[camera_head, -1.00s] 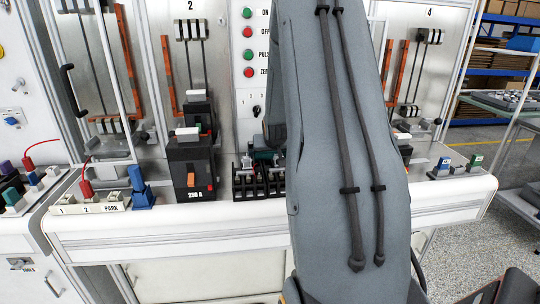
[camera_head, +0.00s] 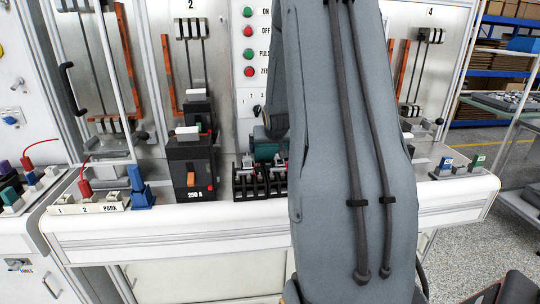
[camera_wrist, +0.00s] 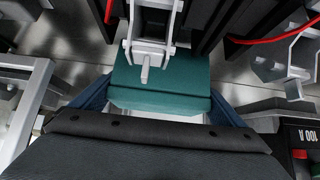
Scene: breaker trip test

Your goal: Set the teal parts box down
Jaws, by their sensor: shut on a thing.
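The teal parts box (camera_wrist: 160,96) is in the middle of the wrist view, between the two blue fingers of my gripper (camera_wrist: 160,104), which is shut on it. A pale metal bracket with a lever stands over the box's far side and hides part of it. In the head view, part of the teal box (camera_head: 266,152) shows just left of my arm, behind a black rack. My gripper is hidden behind my arm there. I cannot tell whether the underside of the box touches a surface.
The black rack (camera_head: 258,183) sits at the bench's front edge. A black 250 A breaker (camera_head: 191,166) stands to its left. Blue (camera_head: 446,166) and green (camera_head: 476,163) parts stand at the right end. In the wrist view, dark housings and a red cable (camera_wrist: 268,40) crowd the box.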

